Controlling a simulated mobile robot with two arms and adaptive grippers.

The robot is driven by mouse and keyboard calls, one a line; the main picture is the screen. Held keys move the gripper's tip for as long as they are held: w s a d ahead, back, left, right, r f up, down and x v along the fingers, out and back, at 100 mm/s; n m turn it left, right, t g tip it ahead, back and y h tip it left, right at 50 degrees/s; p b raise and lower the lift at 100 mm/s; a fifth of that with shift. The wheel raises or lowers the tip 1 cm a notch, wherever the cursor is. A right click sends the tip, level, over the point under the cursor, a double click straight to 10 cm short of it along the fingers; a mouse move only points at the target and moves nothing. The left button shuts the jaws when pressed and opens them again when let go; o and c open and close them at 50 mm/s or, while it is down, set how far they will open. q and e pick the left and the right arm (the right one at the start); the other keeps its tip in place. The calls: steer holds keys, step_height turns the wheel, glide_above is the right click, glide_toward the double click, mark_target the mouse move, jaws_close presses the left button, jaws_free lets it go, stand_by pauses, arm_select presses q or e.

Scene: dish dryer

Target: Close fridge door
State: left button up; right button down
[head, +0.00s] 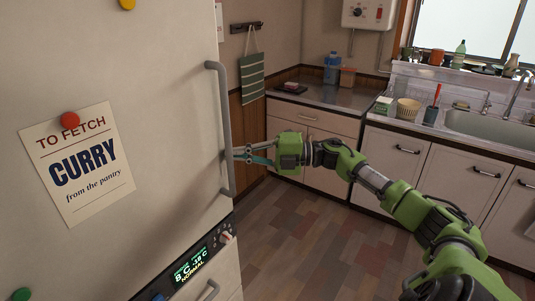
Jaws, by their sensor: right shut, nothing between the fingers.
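The cream fridge door (150,70) fills the left side of the head view. Its long grey vertical handle (225,110) runs along the door's right edge. The door's lower edge lies close above the fridge's display panel (192,262), and I cannot make out a clear gap there. My right gripper (238,153) is shut and empty, with its fingertips at the lower half of the handle. I cannot tell whether they touch it. My left gripper is not in view.
A paper note (78,165) hangs under a red magnet on the door. A counter (330,95) with drawers and a sink (485,126) stand beyond my right arm. A striped towel (252,78) hangs on the wall. The tiled floor (300,235) is clear.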

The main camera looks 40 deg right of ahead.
steer(key=v, duration=1.2)
steer(key=d+f+m+t+h, duration=0.2)
steer(key=d+f+m+h, duration=0.15)
steer(key=f, duration=0.45)
steer(key=d+f+m+t+h, duration=0.1)
steer(key=d+f+m+h, duration=0.2)
steer(key=f+m, duration=0.3)
steer(key=d+f+m+t+h, duration=0.2)
steer(key=d+f+m+h, duration=0.1)
steer(key=f, duration=0.6)
steer(key=s+a+f+m+g+h+p, duration=0.1)
steer(key=s+f+m+g+h, duration=0.2)
steer(key=f, duration=0.8)
steer(key=s+f+m+g+h, duration=0.15)
steer(key=s+f+m, duration=0.3)
steer(key=f, duration=0.75)
steer(key=s+a+f+m+g, duration=0.2)
steer(key=s+a+f+g, duration=0.2)
steer(key=s+a+f, duration=0.65)
steer(key=s+a+f+m+g, duration=0.35)
steer(key=s+a+f, duration=0.45)
steer(key=s+f, duration=0.5)
steer(key=s+a+f+g+p, duration=0.1)
steer(key=s+a+f+g, duration=0.2)
steer(key=s+a, duration=0.9)
steer(key=shift+a+f+g, duration=0.35)
steer(key=shift+a+g, duration=0.05)
steer(key=shift+a, duration=0.05)
